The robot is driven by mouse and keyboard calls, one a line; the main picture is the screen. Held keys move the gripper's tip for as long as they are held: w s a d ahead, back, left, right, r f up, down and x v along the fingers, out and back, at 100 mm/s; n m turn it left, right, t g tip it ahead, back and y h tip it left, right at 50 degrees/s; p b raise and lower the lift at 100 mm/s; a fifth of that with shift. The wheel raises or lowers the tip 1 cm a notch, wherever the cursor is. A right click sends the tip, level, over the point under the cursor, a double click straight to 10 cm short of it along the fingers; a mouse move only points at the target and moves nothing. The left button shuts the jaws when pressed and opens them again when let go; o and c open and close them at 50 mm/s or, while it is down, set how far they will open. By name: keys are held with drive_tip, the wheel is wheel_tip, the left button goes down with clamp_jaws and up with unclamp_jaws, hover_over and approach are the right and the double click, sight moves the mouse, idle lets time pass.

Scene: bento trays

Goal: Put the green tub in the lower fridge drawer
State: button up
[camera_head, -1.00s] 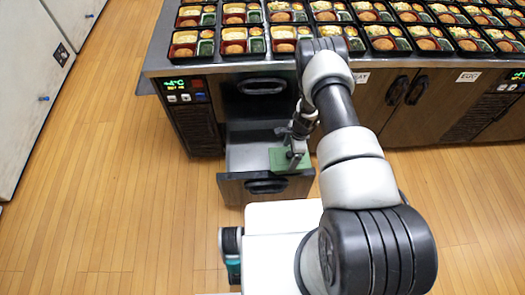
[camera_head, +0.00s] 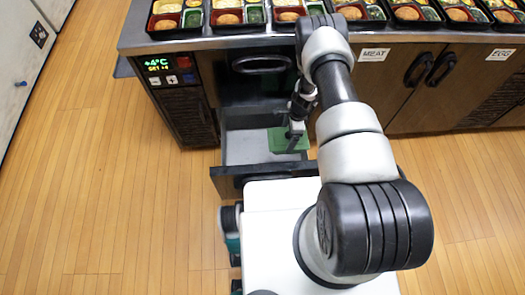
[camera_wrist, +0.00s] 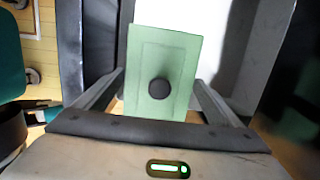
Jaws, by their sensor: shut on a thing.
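The green tub (camera_head: 284,141) shows as a flat green block at the right side of the open lower fridge drawer (camera_head: 242,147). In the wrist view its green lid (camera_wrist: 160,50) has a round black knob in the middle. My gripper (camera_head: 296,133) is shut on the tub, with one finger on each side of it in the wrist view (camera_wrist: 160,100). The drawer's pale floor (camera_wrist: 222,55) shows beside the tub. I cannot tell whether the tub touches that floor.
A closed upper drawer with a dark handle (camera_head: 261,65) sits above the open one. Filled bento trays (camera_head: 181,30) line the counter. A temperature panel (camera_head: 168,64) is at left, cupboard doors (camera_head: 430,90) are at right. Wooden floor (camera_head: 80,170) is clear at left.

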wheel_tip(320, 180, down, 10)
drive_tip(key=b, duration=0.8)
drive_tip(key=shift+f, duration=0.15)
wheel_tip(320, 180, down, 10)
drive_tip(key=b, duration=0.3)
drive_tip(key=o, duration=1.6)
drive_tip(key=r+p, duration=0.1)
drive_tip(key=r, duration=0.3)
drive_tip(key=d+r+p, duration=0.1)
drive_tip(key=r, duration=0.3)
drive_tip(key=r+p, duration=0.1)
drive_tip(key=r, duration=0.3)
drive_tip(key=shift+d, duration=0.4)
